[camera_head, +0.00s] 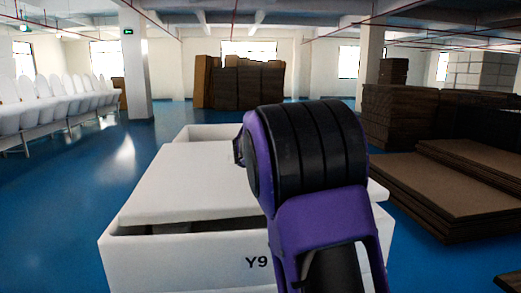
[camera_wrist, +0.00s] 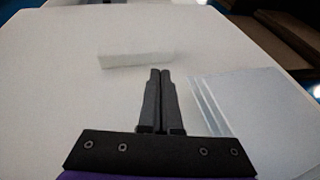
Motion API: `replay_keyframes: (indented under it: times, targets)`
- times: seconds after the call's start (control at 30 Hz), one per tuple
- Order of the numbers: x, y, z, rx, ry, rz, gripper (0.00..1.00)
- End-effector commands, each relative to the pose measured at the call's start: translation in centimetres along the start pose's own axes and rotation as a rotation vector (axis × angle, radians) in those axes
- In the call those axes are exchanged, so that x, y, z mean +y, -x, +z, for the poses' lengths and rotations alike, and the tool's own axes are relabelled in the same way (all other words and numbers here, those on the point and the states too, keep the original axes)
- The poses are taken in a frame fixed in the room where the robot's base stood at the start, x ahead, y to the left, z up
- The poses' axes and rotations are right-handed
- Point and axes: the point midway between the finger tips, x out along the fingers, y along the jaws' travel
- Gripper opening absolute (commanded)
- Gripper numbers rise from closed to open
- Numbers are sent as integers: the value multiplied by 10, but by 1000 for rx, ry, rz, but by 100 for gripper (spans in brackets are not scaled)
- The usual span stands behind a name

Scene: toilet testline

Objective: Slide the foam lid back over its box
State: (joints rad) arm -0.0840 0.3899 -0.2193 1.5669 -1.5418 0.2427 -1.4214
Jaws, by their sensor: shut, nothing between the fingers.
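The white foam box (camera_head: 180,262), marked Y9, stands in front of me in the head view. Its white lid (camera_head: 190,180) lies over the top, slightly tilted and out of line with the box. A dark gap shows under the lid's front edge. In the wrist view a broad white surface, which looks like the lid (camera_wrist: 60,90), fills most of the picture, with a raised white block (camera_wrist: 137,56) on it. My gripper (camera_wrist: 160,72) is shut and empty, its fingertips pointing towards that block. I cannot tell whether they touch the surface. My arm hides the lid's right part in the head view.
A white box rim (camera_head: 205,130) shows behind the lid. Stacks of brown boards (camera_head: 455,185) lie on the floor at right, with a brown stack (camera_head: 240,85) farther back. White toilets (camera_head: 60,100) line the left. Blue floor (camera_head: 95,180) is clear left of the box.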

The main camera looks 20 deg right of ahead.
Motion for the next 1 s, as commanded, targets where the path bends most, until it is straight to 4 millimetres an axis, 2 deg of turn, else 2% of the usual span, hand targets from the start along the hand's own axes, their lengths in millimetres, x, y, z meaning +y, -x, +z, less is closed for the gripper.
replay_keyframes:
  times: [0.2,0.43,0.53,0.57,0.63,1.0]
  targets:
    - [-1,-37,17,1,-1,-1,0]
    - [0,-70,30,0,-2,0,0]
    - [-1,-81,32,1,-4,-1,0]
    - [0,-84,23,1,-3,0,0]
    - [0,-85,16,0,-1,0,0]
    - [1,-86,12,3,-2,1,0]
